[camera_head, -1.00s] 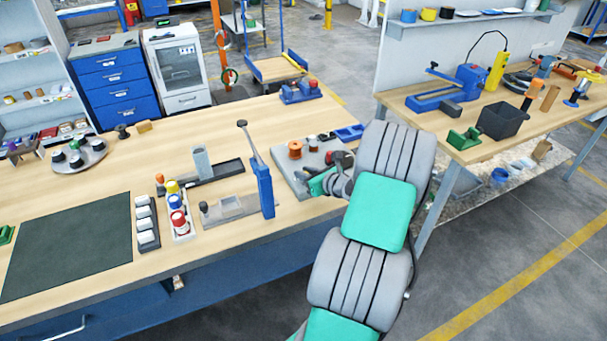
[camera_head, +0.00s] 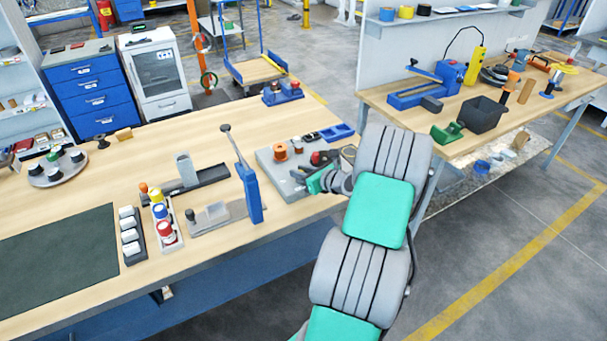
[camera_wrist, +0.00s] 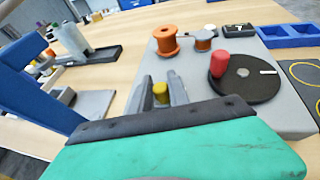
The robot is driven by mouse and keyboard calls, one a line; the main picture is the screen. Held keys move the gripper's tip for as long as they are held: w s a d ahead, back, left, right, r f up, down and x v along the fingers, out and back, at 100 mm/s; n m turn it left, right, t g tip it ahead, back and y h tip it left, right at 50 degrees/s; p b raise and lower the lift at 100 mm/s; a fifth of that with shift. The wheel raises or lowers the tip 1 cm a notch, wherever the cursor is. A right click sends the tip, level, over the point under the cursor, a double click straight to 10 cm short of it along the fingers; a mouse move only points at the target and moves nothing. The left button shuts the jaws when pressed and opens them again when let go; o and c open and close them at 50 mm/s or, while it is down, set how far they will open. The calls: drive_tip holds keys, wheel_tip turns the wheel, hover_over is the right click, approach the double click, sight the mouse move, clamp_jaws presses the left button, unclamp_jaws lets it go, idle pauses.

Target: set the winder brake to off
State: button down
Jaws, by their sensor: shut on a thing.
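The winder is a grey base plate (camera_wrist: 281,105) on the bench, also in the head view (camera_head: 270,163). It carries a black disc (camera_wrist: 240,88) with a red knob (camera_wrist: 220,62), an orange spool (camera_wrist: 167,40) and a smaller copper spool (camera_wrist: 204,38). My gripper (camera_wrist: 162,92) is shut on a small yellow knob (camera_wrist: 160,91) at the plate's near left side, probably the brake's handle. The knob's lower part is hidden by my gripper. In the head view my gripper (camera_head: 302,182) is low over the plate, and the knob cannot be made out.
A blue upright post (camera_head: 251,194) with a lever arm stands left of the plate, and shows close by in the wrist view (camera_wrist: 40,90). A blue tray (camera_wrist: 288,36) and a small black device (camera_wrist: 239,30) lie behind.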

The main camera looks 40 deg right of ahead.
drive_tip(key=shift+d, duration=0.15)
drive_tip(key=c, duration=1.3)
unclamp_jaws()
drive_tip(key=shift+s+d, duration=0.1)
drive_tip(key=shift+d, duration=0.1)
drive_tip(key=shift+o, duration=0.2)
drive_tip(key=shift+a, duration=0.15)
drive_tip(key=b+v, duration=0.1)
drive_tip(key=v, duration=0.6)
drive_tip(key=shift+s+r, duration=0.2)
drive_tip(key=shift+s, duration=0.1)
drive_tip(key=shift+a, duration=0.1)
